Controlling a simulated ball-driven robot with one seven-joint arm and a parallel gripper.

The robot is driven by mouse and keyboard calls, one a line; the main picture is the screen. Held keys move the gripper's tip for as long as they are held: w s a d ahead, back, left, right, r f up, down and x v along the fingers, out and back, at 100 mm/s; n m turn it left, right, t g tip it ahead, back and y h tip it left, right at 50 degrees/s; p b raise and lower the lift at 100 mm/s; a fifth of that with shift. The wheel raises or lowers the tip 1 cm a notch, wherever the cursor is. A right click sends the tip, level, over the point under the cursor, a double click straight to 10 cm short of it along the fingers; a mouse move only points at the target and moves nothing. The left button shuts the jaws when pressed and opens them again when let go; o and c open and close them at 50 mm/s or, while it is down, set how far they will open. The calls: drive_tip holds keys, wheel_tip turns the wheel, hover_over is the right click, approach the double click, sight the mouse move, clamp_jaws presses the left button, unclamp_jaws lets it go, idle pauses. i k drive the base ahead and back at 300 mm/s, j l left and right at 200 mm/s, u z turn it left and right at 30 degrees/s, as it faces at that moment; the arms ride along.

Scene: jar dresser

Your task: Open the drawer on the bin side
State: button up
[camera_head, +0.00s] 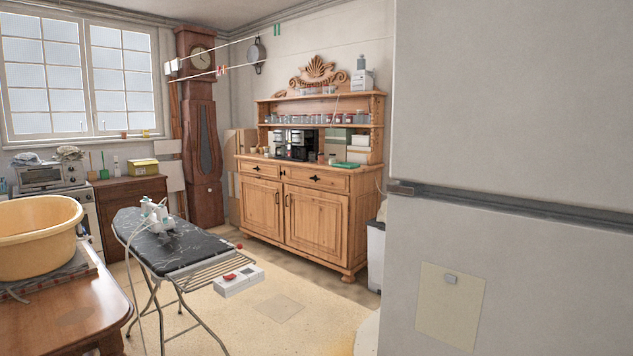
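A wooden dresser (262,210) stands against the back wall. It has two drawers side by side under its worktop, each with a dark handle. The right drawer (335,183) is the one nearer the bin and looks shut. The left drawer (243,167) also looks shut. A pale bin (375,262) with a dark top stands on the floor just right of the dresser, partly hidden by the large grey fridge-like front. My gripper is not in view.
The grey appliance (520,120) fills the right side, close by. An ironing board (165,245) and a wooden table (75,320) with an orange basin (38,240) stand at left. A white box (238,284) shows near the board's end. Floor before the dresser is mostly clear.

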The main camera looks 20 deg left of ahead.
sight(330, 181)
drive_tip(key=i+j+u, duration=0.2)
drive_tip(key=i+u, duration=0.15)
drive_tip(key=i+j+u, duration=0.1)
drive_tip(key=i+u, duration=0.3)
drive_tip(key=i+j+u, duration=0.15)
drive_tip(key=i+u, duration=0.15)
drive_tip(key=i, duration=0.55)
drive_tip(key=i+u, duration=0.3)
drive_tip(key=i, duration=0.55)
drive_tip(key=i+l+z, duration=0.2)
drive_tip(key=i+z, duration=0.25)
drive_tip(key=i, duration=0.15)
drive_tip(key=i+z, duration=0.45)
drive_tip(key=i+j+z, duration=0.25)
drive_tip(key=i+z, duration=0.15)
drive_tip(key=i, duration=0.3)
drive_tip(key=i+u, duration=0.1)
drive_tip(key=i, duration=0.45)
drive_tip(key=i+l+u, duration=0.15)
drive_tip(key=i, duration=0.4)
drive_tip(key=i+u, duration=0.1)
drive_tip(key=i, duration=0.45)
